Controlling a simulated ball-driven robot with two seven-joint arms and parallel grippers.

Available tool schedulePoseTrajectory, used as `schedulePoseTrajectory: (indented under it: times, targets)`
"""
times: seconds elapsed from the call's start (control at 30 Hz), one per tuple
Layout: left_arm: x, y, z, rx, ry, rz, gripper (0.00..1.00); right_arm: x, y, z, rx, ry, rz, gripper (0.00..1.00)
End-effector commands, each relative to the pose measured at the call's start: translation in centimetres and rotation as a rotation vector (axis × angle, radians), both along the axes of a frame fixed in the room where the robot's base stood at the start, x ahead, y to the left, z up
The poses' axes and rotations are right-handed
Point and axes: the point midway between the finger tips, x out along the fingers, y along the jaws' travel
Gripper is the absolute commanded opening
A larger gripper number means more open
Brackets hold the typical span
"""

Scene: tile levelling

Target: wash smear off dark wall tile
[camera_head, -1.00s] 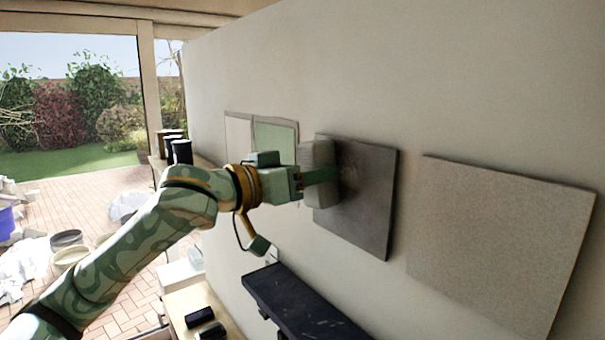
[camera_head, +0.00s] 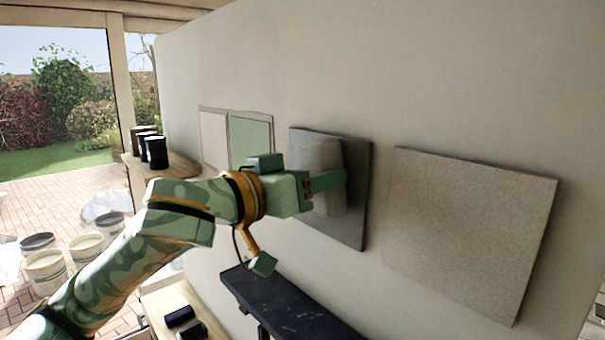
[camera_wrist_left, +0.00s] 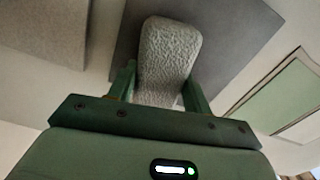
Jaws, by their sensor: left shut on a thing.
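The dark tile (camera_head: 352,217) hangs on the wall in the head view. My left gripper (camera_head: 328,186) is in front of it, shut on a pale grey, rough-textured sponge (camera_head: 322,158). The sponge is held upright against or very close to the tile's left and middle part; contact is unclear. In the left wrist view, the sponge (camera_wrist_left: 168,55) stands between the two fingers, with the dark tile (camera_wrist_left: 218,40) behind it. I see no clear smear now; the sponge and gripper hide part of the tile. My right gripper is not in view.
A light speckled tile (camera_head: 470,230) hangs to the right, and a pale green panel (camera_head: 250,140) to the left. A dark shelf (camera_head: 285,305) juts out below. Dark canisters (camera_head: 155,152) stand on a ledge at the left. Buckets (camera_head: 46,270) stand on the paving.

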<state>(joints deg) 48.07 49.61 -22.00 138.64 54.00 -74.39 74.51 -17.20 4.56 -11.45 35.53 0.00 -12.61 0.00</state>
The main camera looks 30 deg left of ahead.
Motion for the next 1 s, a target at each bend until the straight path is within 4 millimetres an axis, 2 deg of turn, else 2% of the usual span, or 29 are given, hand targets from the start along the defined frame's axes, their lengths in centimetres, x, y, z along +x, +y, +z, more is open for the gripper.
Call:
schedulePoseTrajectory:
  times: [0.23,0.53,0.87,1.0]
  targets:
    - [-0.5,-1.1,0.0,-0.001,0.000,-0.004,0.31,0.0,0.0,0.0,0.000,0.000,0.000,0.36]
    - [-1.3,-3.5,0.0,0.000,-0.001,-0.003,0.31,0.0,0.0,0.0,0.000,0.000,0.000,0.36]
    - [-1.4,-3.6,0.0,0.000,0.001,-0.001,0.31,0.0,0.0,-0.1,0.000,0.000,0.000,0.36]
    - [-2.0,-3.3,-0.3,0.000,-0.003,0.001,0.31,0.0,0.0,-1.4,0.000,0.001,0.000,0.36]
